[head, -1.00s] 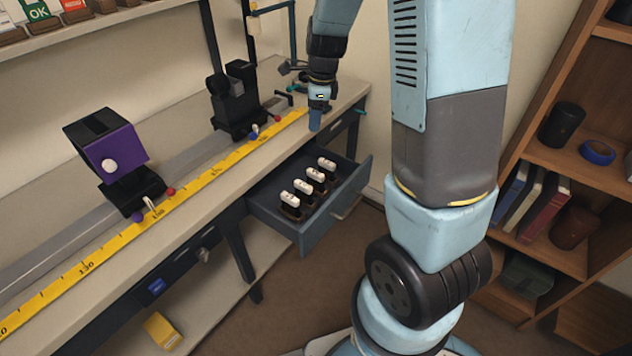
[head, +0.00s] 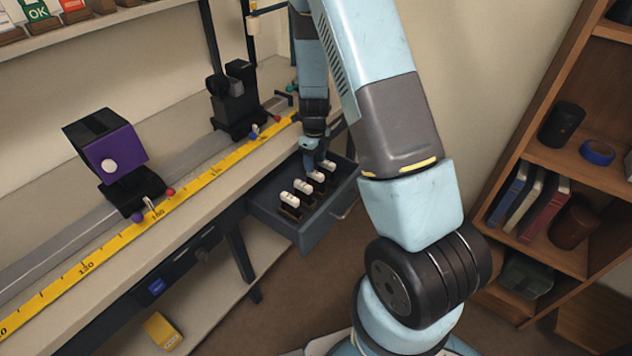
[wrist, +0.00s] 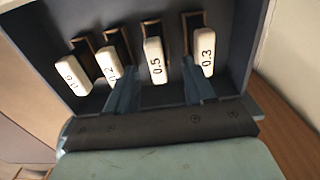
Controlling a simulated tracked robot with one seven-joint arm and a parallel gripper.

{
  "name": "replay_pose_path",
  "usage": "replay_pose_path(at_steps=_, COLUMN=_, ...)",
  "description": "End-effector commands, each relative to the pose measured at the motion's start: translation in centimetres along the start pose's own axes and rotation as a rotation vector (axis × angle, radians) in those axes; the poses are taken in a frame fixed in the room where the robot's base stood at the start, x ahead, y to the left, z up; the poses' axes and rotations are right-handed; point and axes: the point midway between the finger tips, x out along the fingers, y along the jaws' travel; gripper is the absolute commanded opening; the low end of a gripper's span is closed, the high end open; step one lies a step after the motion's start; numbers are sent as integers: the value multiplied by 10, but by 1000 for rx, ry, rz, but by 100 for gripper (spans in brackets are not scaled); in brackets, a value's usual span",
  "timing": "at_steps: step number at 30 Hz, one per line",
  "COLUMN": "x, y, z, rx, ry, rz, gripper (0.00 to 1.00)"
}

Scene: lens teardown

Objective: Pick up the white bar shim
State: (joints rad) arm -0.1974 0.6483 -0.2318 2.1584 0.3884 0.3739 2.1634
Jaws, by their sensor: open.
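Several white bar shims stand in dark holders in a row in the open drawer. In the wrist view their labels read 0.3 on the right shim (wrist: 205,52), 0.5 on the middle shim (wrist: 154,60) and 0.2 on the shim to its left (wrist: 108,63); the leftmost shim (wrist: 72,78) has a hard-to-read label. My gripper (wrist: 160,72) is open, with one finger left and one right of the 0.5 shim. In the head view my gripper (head: 314,164) is over the row's far part.
The grey drawer (head: 282,228) sticks out from the bench, its walls close around the shims. A yellow ruler (head: 190,189) runs along the bench edge. A purple-faced block (head: 125,153) and a black mount (head: 238,105) stand on the rail. A wooden shelf (head: 570,165) is at right.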

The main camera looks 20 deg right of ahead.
Motion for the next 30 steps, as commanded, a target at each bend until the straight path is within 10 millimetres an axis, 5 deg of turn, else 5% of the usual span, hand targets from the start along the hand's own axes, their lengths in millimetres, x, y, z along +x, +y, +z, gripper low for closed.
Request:
replay_pose_path(at_steps=21, x=73, y=6, z=-6, rx=-2, ry=1, rz=2, gripper=53)
replay_pose_path(at_steps=30, x=83, y=6, z=-5, rx=-3, ry=-1, rz=0, gripper=53)
